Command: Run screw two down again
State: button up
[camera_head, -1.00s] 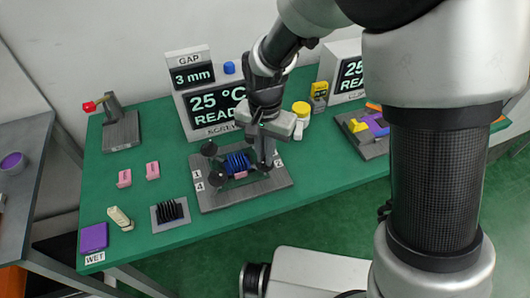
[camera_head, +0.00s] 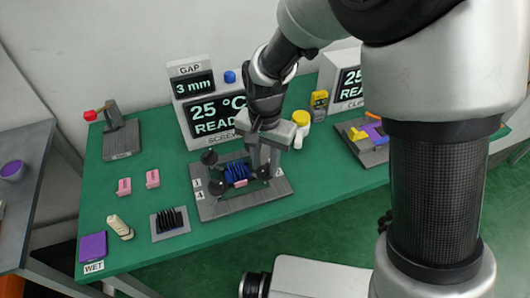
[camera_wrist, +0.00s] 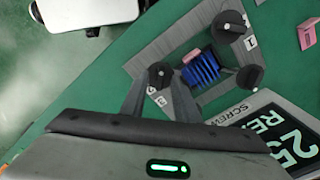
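The screw fixture is a grey plate (camera_head: 215,208) with black knobs at its corners. A blue finned block (camera_head: 236,172) with a pink piece (camera_head: 240,183) in front sits in its middle. My gripper (camera_head: 264,172) points down at the plate's right side, its two fingers apart. The front-right knob (camera_wrist: 160,75) shows between the fingertips, with small gaps seeming to remain beside it. The other visible knobs are front-left (camera_wrist: 231,25) and back-left (camera_wrist: 250,78). The back-right knob is hidden by my gripper. Small number labels (camera_head: 197,184) lie on the plate's sides, partly unreadable.
A display (camera_head: 215,115) reading 25 °C and READY stands behind, under a 3 mm gap display (camera_head: 192,83). Pink blocks (camera_head: 152,178) and a black finned block (camera_head: 170,220) lie left on the green table.

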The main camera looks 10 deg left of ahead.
aim_at(265, 168)
notch_tip(265, 168, up, 17)
jog(key=p, duration=0.2)
jog(key=shift+r, duration=0.2)
jog(key=s+d+r+n+t+p, duration=0.1)
jog(key=s+d+r+t+p, duration=0.1)
jog(key=s+d+r+p, duration=0.3)
jog(key=s+d+r+n+t+p, duration=0.1)
jog(key=s+d+r+t+p, duration=0.2)
jog(key=s+d+r, duration=0.3)
jog(key=d+r+p, duration=0.1)
jog(key=d+r, duration=0.1)
jog(key=d, duration=0.4)
jog(key=d+r, duration=0.3)
jog(key=d, duration=0.3)
jog(key=shift+d+r+n+t+p, duration=0.25)
jog(key=shift+n+t+p, duration=0.05)
jog(key=shift+n+p, duration=0.1)
